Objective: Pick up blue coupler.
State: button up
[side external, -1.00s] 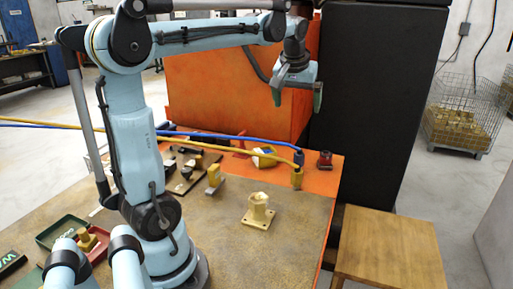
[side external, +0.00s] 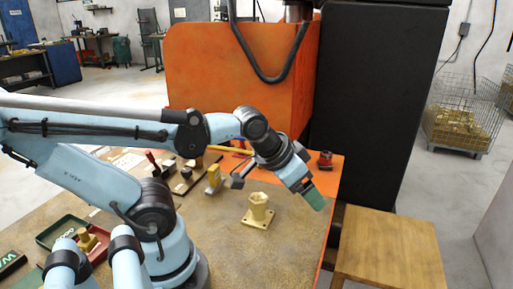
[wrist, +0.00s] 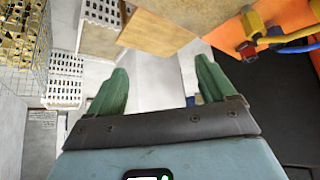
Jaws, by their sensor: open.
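The blue coupler (wrist: 274,34) shows at the upper right of the wrist view, at the end of a blue hose and beside a yellow coupler (wrist: 251,20). In the side view my arm hides it. My gripper (wrist: 160,75) is open, with nothing between its two green fingers in the wrist view. In the side view my gripper (side external: 315,198) is low over the right edge of the workbench, tilted down to the right. The blue coupler lies to the right of the fingers in the wrist view, apart from them.
A red fitting (side external: 325,160) stands on the bench's orange back strip. A brass flanged part (side external: 259,212) stands near my gripper on the bench (side external: 225,255). An orange machine housing (side external: 205,75), black cabinet (side external: 375,110), wooden stool (side external: 393,250) and wire basket (side external: 462,115) are around it.

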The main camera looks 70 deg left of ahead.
jog(key=shift+c, duration=1.2)
jog(key=w+a+f+n+y, duration=0.3)
jog(key=w+a+n, duration=0.1)
jog(key=a, duration=0.3)
jog(key=w+a+f+n+g+y, duration=0.1)
jog(key=w+a+f+n+y, duration=0.1)
jog(key=w+a+n+y, duration=0.2)
jog(key=w+a+f+n+g+y, duration=0.1)
jog(key=w+a+f+n+y, duration=0.2)
jog(key=a, duration=0.8)
jog(key=shift+w+f+n+y, duration=0.15)
jog(key=shift+w+n+y, duration=0.2)
jog(key=shift+w+n, duration=0.45)
jog(key=shift+w+f+n+y, duration=0.15)
jog(key=shift+w+n+y, duration=0.3)
jog(key=shift+w, duration=0.55)
jog(key=shift+x, duration=2.85)
jog(key=shift+s+a+r, duration=0.1)
